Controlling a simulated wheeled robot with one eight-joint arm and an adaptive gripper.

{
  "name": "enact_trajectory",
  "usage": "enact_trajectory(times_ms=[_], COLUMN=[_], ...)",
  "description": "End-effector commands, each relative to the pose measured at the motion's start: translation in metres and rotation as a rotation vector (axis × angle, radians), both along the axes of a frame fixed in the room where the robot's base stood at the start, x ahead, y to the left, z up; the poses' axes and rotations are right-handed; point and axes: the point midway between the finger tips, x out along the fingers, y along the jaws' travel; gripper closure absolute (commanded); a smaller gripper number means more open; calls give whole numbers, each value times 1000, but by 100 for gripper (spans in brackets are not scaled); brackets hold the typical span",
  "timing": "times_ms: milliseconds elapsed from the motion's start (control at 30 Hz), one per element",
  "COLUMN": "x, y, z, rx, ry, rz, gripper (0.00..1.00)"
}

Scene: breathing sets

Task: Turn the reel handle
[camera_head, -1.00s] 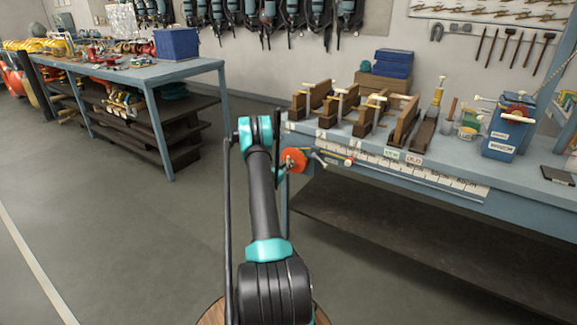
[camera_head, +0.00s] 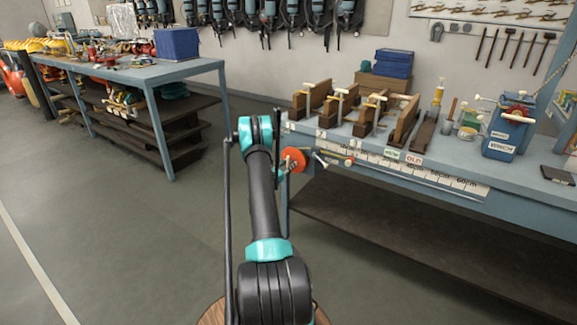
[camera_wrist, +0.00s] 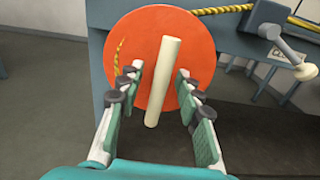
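The reel is an orange disc (camera_head: 294,159) at the left end of the right-hand bench's front edge. In the wrist view the orange reel (camera_wrist: 200,40) fills the upper middle. Its handle, a cream peg (camera_wrist: 162,85), stands out toward me, slightly tilted. My gripper (camera_wrist: 158,80) is open, with one finger on each side of the peg. A gap shows between the peg and each finger. In the head view my arm hides most of the gripper.
A yellow rope (camera_wrist: 222,9) runs right from the reel to a grey metal fitting (camera_wrist: 285,40). The blue bench (camera_head: 300,132) carries wooden blocks and a blue box (camera_head: 508,135). Another bench (camera_head: 200,68) stands at the left. Open floor lies between them.

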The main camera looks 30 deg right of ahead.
Motion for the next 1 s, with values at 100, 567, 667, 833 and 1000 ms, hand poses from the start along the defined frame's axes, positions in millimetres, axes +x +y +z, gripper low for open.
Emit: enact_trajectory(times_ms=[100, 567, 667, 833, 1000], x=[0, 0, 0, 0, 0], y=[0, 0, 0, 0, 0], z=[0, 55, 72, 92, 99], rx=[0, 0, 0, 0, 0], ry=[0, 0, 0, 0, 0], rz=[0, 0, 0, 0, 0], gripper=[65, 65, 65, 65, 65])
